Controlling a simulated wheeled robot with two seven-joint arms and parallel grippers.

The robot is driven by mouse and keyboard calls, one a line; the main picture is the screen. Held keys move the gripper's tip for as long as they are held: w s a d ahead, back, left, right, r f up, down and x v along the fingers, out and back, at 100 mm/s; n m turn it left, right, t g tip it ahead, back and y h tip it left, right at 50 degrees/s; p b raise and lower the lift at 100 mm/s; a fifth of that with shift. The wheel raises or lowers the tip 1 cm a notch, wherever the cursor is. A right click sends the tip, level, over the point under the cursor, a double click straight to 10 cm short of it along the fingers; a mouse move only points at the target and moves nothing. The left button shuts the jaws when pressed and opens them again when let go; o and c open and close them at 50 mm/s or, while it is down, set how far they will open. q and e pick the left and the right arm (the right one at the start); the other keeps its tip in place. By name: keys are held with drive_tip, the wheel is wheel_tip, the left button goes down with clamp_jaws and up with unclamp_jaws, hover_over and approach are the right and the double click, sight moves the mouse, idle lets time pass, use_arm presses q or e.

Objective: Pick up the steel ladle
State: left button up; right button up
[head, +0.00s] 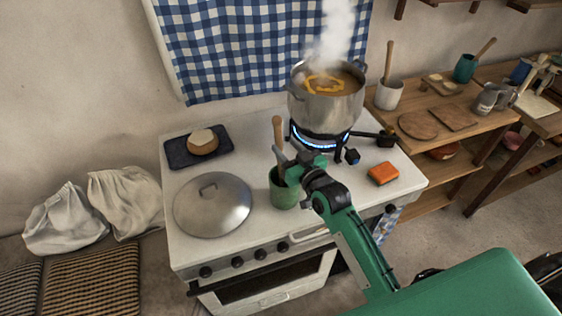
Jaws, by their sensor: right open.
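A green crock (284,192) stands on the front middle of the white stove, with a wooden handle (277,134) rising from it. My right gripper (292,163) is open at the crock's mouth, just right of that handle, and hides part of the rim. A thin grey piece shows between the handle and the gripper; I cannot tell whether it is the steel ladle's handle or a finger. No ladle bowl is visible. My left gripper is not in view.
A steaming steel pot (327,108) sits on a lit blue burner (322,134) behind the gripper. A round lid (212,205) lies left of the crock, an orange sponge (383,173) to the right. A dark board (181,153) with bread (203,141) lies at back left.

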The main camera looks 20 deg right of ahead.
sight(280, 141)
drive_tip(key=p+x, duration=0.2)
drive_tip(key=x, duration=0.2)
drive_tip(key=shift+w, duration=0.1)
drive_tip(key=shift+w+f, duration=0.15)
drive_tip(key=shift+w, duration=0.25)
clamp_jaws()
